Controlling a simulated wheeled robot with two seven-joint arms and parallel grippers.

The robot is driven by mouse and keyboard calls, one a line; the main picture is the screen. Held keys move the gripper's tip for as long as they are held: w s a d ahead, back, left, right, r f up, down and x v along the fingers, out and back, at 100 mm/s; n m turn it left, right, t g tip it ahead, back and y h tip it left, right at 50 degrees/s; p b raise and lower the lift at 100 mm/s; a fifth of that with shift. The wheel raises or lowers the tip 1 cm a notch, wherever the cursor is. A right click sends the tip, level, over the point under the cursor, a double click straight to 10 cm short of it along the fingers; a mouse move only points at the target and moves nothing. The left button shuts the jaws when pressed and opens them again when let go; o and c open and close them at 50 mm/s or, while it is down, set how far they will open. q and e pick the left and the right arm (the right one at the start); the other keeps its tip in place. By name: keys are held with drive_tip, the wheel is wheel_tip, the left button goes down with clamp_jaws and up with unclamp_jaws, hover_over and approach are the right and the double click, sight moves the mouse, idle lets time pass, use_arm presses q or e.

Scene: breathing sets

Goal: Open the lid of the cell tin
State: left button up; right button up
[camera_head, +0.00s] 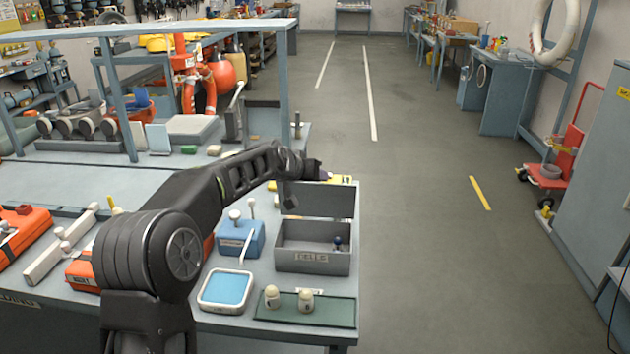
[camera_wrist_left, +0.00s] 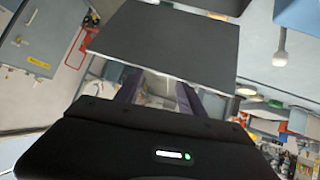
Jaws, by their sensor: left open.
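The grey cell tin (camera_head: 312,262) stands on the bench, with a label on its front. Its lid (camera_head: 330,199) stands raised along the tin's back edge, and the inside shows a small dark-and-pale item (camera_head: 338,243). My left gripper (camera_head: 322,174) is just above and behind the lid, its fingers partly hidden by the wrist. In the left wrist view a dark flat panel (camera_wrist_left: 165,40), which looks like the lid, lies just beyond the open fingers (camera_wrist_left: 160,92). I cannot tell whether they touch it. My right gripper is not in view.
A blue box (camera_head: 238,240) with white-knobbed rods stands left of the tin. A blue-lined tray (camera_head: 226,289) and a green mat (camera_head: 330,312) with two pale knobbed pieces (camera_head: 272,297) are in front. A shelf frame (camera_head: 287,70) rises behind.

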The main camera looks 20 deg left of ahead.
use_arm(q)
drive_tip(key=v, duration=0.4)
drive_tip(key=shift+s+b, duration=0.1)
drive_tip(key=shift+b, duration=0.25)
drive_tip(key=shift+r, duration=0.1)
